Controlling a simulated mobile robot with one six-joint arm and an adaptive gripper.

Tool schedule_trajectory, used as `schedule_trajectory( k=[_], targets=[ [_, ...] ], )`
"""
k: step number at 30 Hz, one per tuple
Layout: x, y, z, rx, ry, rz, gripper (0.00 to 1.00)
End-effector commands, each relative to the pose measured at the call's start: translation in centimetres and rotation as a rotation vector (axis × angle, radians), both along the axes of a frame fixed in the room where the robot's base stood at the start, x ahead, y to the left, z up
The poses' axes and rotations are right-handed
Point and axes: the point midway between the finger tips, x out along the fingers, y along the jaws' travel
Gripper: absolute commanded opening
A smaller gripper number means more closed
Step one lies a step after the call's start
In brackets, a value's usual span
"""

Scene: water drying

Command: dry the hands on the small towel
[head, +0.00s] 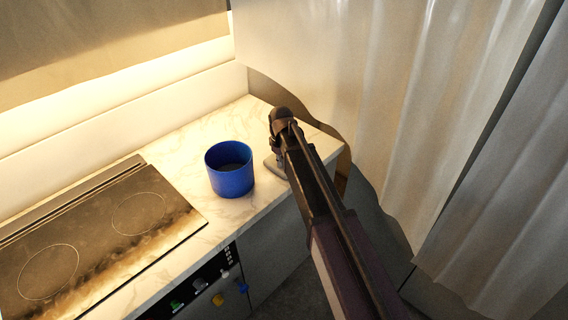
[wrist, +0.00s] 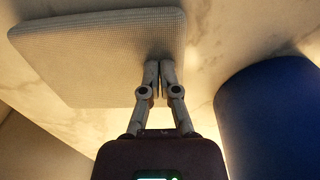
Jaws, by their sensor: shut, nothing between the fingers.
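The small towel (wrist: 95,60) is a pale, flat, textured square with rounded corners. It lies on the marble counter in the wrist view; in the head view my arm hides most of it. My gripper (wrist: 160,75) is shut and empty, its fingertips together over the towel's right part. I cannot tell whether they touch the cloth. In the head view my gripper hangs down at the counter's right end, to the right of the blue container.
A blue open container (head: 230,172) stands on the counter (head: 205,130) and also shows in the wrist view (wrist: 270,125). A dark cooktop (head: 100,235) lies to its left. Pale curtains (head: 340,70) hang at the right. Knobs (head: 218,299) line the front below.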

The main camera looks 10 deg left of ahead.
Motion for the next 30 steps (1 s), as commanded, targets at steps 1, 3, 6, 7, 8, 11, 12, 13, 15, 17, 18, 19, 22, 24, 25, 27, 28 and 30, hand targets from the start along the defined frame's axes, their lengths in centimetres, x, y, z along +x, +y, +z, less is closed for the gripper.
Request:
schedule_trajectory(
  k=[1, 3, 6, 7, 8, 11, 12, 13, 15, 17, 18, 19, 22, 24, 25, 27, 28, 30],
  targets=[
    [-0.54, -0.21, -0.49, -0.004, 0.012, 0.0, 0.0],
    [-0.63, -0.24, -0.47, -0.005, 0.014, 0.0, 0.0],
    [-0.71, -0.28, -0.5, -0.005, 0.014, 0.0, 0.0],
    [-0.73, -0.29, -0.51, -0.005, 0.014, 0.0, 0.0],
    [-0.75, -0.3, -0.53, -0.005, 0.014, 0.0, 0.0],
    [-0.8, -0.33, -0.58, -0.005, 0.014, 0.0, 0.0],
    [-0.82, -0.34, -0.59, -0.005, 0.014, -0.001, 0.0],
    [-0.82, -0.35, -0.61, -0.005, 0.014, -0.001, 0.0],
    [-0.86, -0.38, -0.63, -0.005, 0.014, -0.001, 0.0],
    [-0.88, -0.39, -0.64, -0.005, 0.014, -0.001, 0.0],
    [-0.9, -0.4, -0.66, -0.005, 0.014, -0.001, 0.0],
    [-0.91, -0.41, -0.67, -0.006, 0.014, -0.001, 0.0],
    [-0.93, -0.43, -0.69, -0.006, 0.014, -0.001, 0.0],
    [-0.95, -0.45, -0.7, -0.006, 0.014, -0.001, 0.0],
    [-0.96, -0.46, -0.7, -0.006, 0.014, -0.002, 0.0],
    [-0.97, -0.48, -0.71, -0.006, 0.014, -0.002, 0.0],
    [-0.98, -0.48, -0.71, -0.007, 0.014, -0.002, 0.0],
    [-0.99, -0.5, -0.72, -0.007, 0.014, -0.002, 0.0]
  ],
)
